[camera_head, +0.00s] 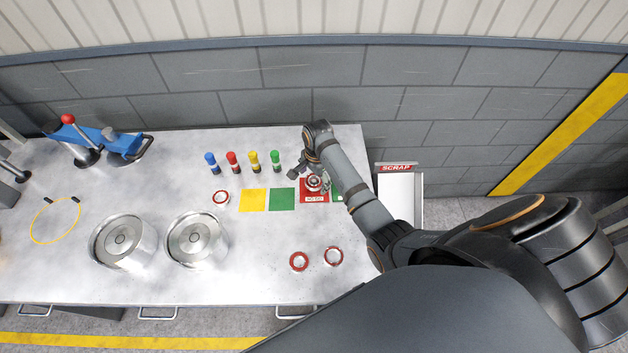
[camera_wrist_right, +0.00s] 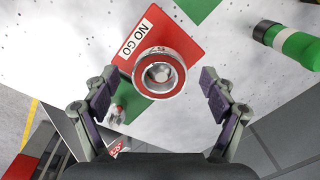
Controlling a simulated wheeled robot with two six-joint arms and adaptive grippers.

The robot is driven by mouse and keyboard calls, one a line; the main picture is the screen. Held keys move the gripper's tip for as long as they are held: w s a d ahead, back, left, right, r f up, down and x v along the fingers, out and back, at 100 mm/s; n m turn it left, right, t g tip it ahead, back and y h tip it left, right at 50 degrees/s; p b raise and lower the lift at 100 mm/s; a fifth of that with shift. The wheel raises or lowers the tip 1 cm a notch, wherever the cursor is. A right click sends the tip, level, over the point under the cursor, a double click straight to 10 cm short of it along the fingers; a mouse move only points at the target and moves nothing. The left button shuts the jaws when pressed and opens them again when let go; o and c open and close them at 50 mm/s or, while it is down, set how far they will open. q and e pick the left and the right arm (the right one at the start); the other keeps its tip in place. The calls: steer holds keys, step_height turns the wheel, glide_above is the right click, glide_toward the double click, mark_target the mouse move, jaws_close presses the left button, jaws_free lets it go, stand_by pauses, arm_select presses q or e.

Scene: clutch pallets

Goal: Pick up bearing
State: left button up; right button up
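A bearing (camera_head: 314,183), a metal ring with a red band, lies on the red NO GO card (camera_head: 308,197). In the right wrist view the bearing (camera_wrist_right: 159,73) sits on the card (camera_wrist_right: 178,38), in front of my gripper. My right gripper (camera_head: 317,167) is over the card and partly covers the bearing in the head view. Its fingers (camera_wrist_right: 155,85) are spread, with the bearing between and slightly beyond them; neither finger visibly touches it. Other red-banded bearings lie on the table, one left of the yellow card (camera_head: 221,197) and two near the front (camera_head: 299,261). My left gripper is not in view.
Yellow (camera_head: 253,200) and green (camera_head: 282,199) cards lie left of the red one. Several coloured cylinders (camera_head: 253,161) stand behind them. Two large metal drums (camera_head: 195,240), a yellow ring (camera_head: 55,220) and a blue-based lever device (camera_head: 100,145) are leftward. A SCRAP bin (camera_head: 398,169) stands right.

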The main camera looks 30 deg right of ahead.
steer(key=c, duration=1.5)
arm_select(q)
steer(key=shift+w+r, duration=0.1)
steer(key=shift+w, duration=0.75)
arm_select(e)
steer(key=shift+r, duration=0.1)
steer(key=shift+w+r+b, duration=0.1)
steer(key=shift+r+b, duration=0.45)
steer(key=shift+b, duration=0.1)
steer(key=shift+r+b, duration=0.6)
steer(key=shift+r, duration=0.25)
arm_select(q)
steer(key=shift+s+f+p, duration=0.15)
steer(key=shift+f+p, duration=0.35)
steer(key=shift+p, duration=0.25)
arm_select(e)
steer(key=s+r, duration=0.3)
steer(key=s, duration=0.1)
steer(key=s+d+r, duration=0.1)
steer(key=s+r, duration=0.2)
steer(key=s, duration=0.2)
steer(key=s+d+r, duration=0.1)
steer(key=s+r, duration=0.3)
steer(key=s, duration=0.1)
